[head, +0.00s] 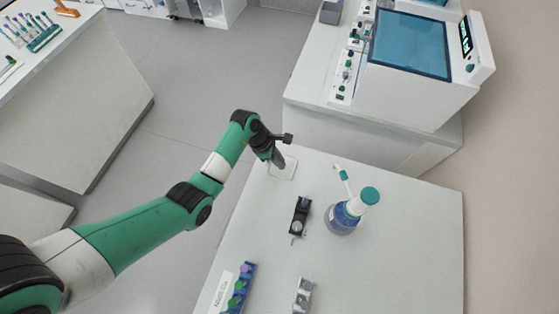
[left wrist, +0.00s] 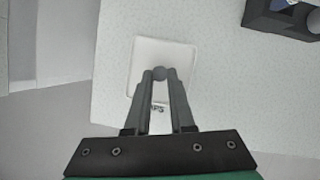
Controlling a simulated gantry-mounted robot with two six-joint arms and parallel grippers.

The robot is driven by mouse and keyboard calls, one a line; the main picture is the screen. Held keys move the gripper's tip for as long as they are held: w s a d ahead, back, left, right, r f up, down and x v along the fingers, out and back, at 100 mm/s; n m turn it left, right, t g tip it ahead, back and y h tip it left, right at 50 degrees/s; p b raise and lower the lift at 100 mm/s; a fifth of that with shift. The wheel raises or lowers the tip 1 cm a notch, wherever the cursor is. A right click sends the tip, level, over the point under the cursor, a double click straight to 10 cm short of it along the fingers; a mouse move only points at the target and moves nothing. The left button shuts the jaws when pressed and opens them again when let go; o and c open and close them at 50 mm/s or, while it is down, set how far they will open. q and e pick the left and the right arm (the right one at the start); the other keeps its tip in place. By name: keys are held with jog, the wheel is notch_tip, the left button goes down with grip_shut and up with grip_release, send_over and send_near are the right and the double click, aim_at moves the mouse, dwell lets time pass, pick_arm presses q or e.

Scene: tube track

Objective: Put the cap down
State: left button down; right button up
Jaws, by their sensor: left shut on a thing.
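A small round grey cap (left wrist: 160,73) sits between the fingertips of my left gripper (left wrist: 160,80) in the left wrist view. The gripper is shut on it. A white square pad (left wrist: 165,48) lies directly below the cap in that view; whether the cap touches it I cannot tell. In the head view my left gripper (head: 278,160) points down over the pad (head: 287,173) near the table's far left corner. The cap is too small to make out there. My right gripper is not in view.
On the white table (head: 410,260) stand a black holder (head: 300,215), a blue bottle (head: 342,219) with a teal top, a small grey stand (head: 303,295) and a blue rack (head: 240,288). A large white machine (head: 400,75) stands behind. The table's right side is clear.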

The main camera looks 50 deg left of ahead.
pick_arm(q)
jog(key=shift+f, duration=0.15)
jog(key=c, duration=0.8)
grip_release()
jog(key=p+v, duration=0.3)
jog(key=v, duration=0.9)
jog(key=shift+r+p, duration=0.25)
jog(key=shift+p, duration=0.05)
